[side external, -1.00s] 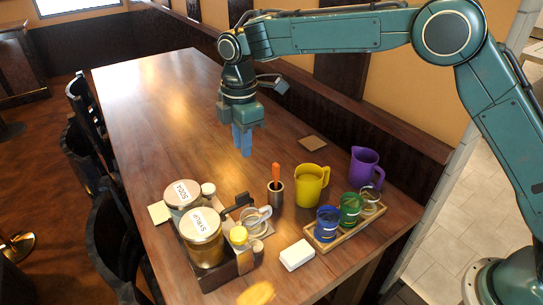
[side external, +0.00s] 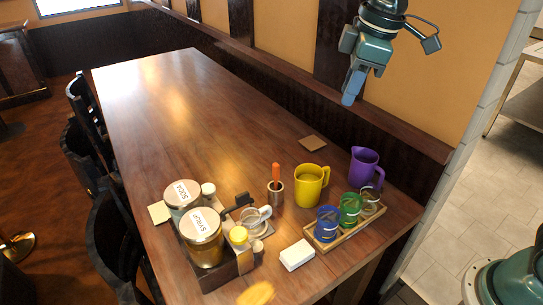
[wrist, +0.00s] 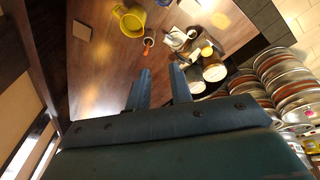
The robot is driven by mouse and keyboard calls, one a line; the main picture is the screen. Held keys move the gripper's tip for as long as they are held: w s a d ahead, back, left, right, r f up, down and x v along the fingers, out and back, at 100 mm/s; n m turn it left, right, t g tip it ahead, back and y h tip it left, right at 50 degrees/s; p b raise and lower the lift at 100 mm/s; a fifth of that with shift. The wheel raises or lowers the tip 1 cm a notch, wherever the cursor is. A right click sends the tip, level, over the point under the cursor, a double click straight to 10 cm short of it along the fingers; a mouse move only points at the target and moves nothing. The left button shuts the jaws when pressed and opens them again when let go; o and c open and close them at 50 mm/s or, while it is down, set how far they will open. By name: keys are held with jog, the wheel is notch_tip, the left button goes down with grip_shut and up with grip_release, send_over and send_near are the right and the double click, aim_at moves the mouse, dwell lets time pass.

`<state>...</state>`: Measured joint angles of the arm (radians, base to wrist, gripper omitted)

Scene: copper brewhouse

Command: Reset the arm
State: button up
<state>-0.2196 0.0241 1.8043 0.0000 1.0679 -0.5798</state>
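My gripper (side external: 351,88) is raised high above the back right side of the wooden table (side external: 190,110), in front of the wall and well clear of the objects. In the wrist view its two blue fingers (wrist: 160,82) stand apart with nothing between them, so it is open and empty. Most of my arm lies out of the side view's top edge.
On the table are a yellow mug (side external: 309,186), a purple pitcher (side external: 365,167), a wooden tray (side external: 345,239) with blue and green cups, a cup with an orange-handled tool (side external: 276,190), a white block (side external: 297,255) and labelled jars (side external: 203,240). The table's far half is clear.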

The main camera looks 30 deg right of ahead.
jog(key=s+d+f+m+t, duration=0.1)
jog(key=s+d+m, duration=0.3)
jog(key=s, duration=0.6)
jog(key=s+d+f+m+t, duration=0.1)
jog(key=s+d+m, duration=0.3)
jog(key=s, duration=0.6)
jog(key=shift+s+d+f+m+t+h, duration=0.35)
jog(key=shift+f+m, duration=0.25)
jog(key=shift+f, duration=0.2)
